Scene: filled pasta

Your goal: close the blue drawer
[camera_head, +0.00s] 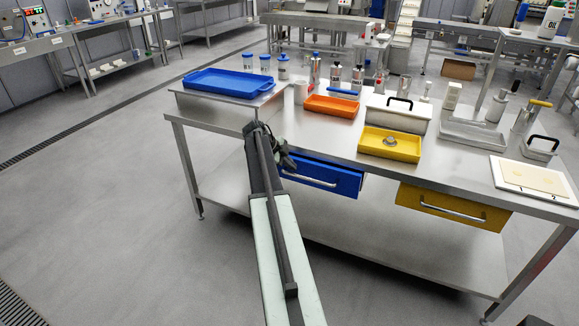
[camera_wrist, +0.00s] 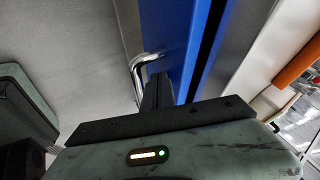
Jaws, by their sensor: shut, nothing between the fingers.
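The blue drawer (camera_head: 345,184) hangs under the left part of the steel table and stands partly open. Its silver handle (camera_head: 310,180) runs across the front. In the wrist view the blue front (camera_wrist: 182,45) fills the upper middle, with a dark gap along its right side and the curved handle (camera_wrist: 138,70) at its left. My gripper (camera_head: 288,160) is at the left end of the drawer in the head view. In the wrist view its fingers (camera_wrist: 156,90) are shut and empty, close to the drawer front beside the handle. I cannot tell whether they touch it.
A yellow drawer (camera_head: 455,206) hangs to the right under the same table (camera_head: 340,146). On top are a blue tray (camera_head: 228,83), an orange tray (camera_head: 332,105) and a yellow tray (camera_head: 390,146). The floor to the left (camera_head: 100,200) is clear.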

